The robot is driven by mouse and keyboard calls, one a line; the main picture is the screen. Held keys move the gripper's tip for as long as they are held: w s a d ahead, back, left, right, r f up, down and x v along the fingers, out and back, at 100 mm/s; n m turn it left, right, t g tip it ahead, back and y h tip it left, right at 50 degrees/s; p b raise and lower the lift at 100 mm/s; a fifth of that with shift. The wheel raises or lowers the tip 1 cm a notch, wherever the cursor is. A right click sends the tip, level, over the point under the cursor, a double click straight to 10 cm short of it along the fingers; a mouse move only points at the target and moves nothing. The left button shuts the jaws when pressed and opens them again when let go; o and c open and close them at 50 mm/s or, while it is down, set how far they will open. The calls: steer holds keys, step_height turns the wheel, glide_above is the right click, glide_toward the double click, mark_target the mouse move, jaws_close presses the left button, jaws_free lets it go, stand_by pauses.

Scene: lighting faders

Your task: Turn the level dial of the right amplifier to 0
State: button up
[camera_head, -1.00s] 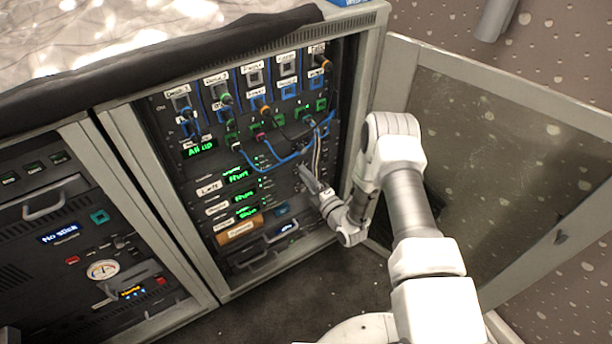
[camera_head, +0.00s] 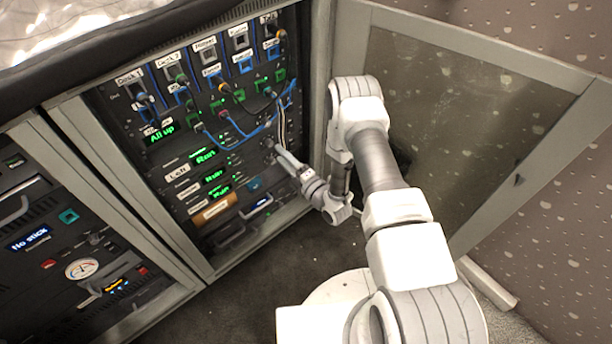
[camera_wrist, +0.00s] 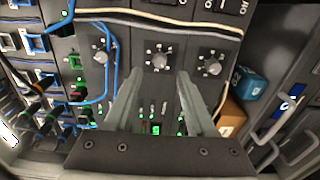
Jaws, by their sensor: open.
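In the wrist view three level dials with grey knobs show on dark panels: the left dial (camera_wrist: 101,56), the middle dial (camera_wrist: 159,61) and the dial on the right (camera_wrist: 211,67). I cannot read which one belongs to the right amplifier. My gripper (camera_wrist: 160,74) is open and empty, its fingers pointing at the middle dial, with one fingertip to each side of it. I cannot tell whether they touch it. In the head view my gripper (camera_head: 280,151) is at the right side of the amplifier stack, where the dials are mostly hidden. The upper amplifier's label (camera_head: 178,170) reads "Left".
Blue cables (camera_head: 242,136) hang from the patch panel above the amplifiers, and pale cables (camera_wrist: 150,19) run close by the dials. The open cabinet door (camera_head: 470,110) stands to the right of my arm. A second rack (camera_head: 60,250) is at the left.

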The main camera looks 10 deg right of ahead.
steer(key=p+v, duration=0.2)
steer(key=v, duration=1)
steer(key=shift+s+d, duration=0.2)
steer(key=shift+s, duration=0.05)
